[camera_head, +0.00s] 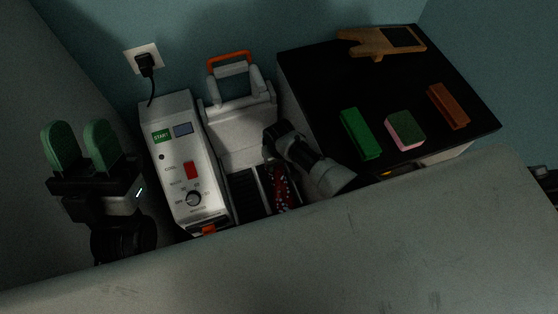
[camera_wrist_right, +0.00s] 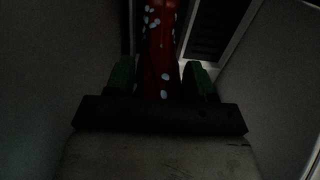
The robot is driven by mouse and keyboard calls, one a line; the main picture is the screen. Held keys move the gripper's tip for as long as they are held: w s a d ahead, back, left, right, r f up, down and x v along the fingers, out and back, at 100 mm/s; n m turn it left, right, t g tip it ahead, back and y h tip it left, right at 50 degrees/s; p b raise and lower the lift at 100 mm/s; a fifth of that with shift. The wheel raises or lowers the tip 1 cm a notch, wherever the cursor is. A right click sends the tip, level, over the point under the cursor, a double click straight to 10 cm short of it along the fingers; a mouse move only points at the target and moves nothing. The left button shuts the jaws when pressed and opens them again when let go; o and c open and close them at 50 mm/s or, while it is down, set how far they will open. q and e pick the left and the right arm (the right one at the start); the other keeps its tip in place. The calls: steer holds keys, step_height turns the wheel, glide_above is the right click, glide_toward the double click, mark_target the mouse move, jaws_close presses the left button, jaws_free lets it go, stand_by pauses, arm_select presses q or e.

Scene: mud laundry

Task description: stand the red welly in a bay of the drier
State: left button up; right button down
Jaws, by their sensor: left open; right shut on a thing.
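The red welly with white spots (camera_wrist_right: 160,50) is between the green-padded fingers of my right gripper (camera_wrist_right: 160,80), which is shut on it. In the head view, part of the welly (camera_head: 283,188) shows beside my right arm, over or in the right side of the drier; I cannot tell whether it rests on anything. Its lower end is hidden. The white drier (camera_head: 240,130) stands against the wall, with a dark slatted bay (camera_head: 246,190) left of the welly. My left gripper (camera_head: 82,147) is open and empty, left of the drier.
The drier's control panel (camera_head: 183,165) has a dial and a red switch. A plug sits in the wall socket (camera_head: 145,60). A black-topped cabinet (camera_head: 320,70) at right holds a wooden bootjack (camera_head: 378,43), a green block (camera_head: 360,134), a pink-green sponge (camera_head: 405,131) and a brown block (camera_head: 448,106).

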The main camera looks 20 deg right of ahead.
stand_by(0.4)
jaws_free()
steer(key=shift+f, duration=0.1)
stand_by(0.3)
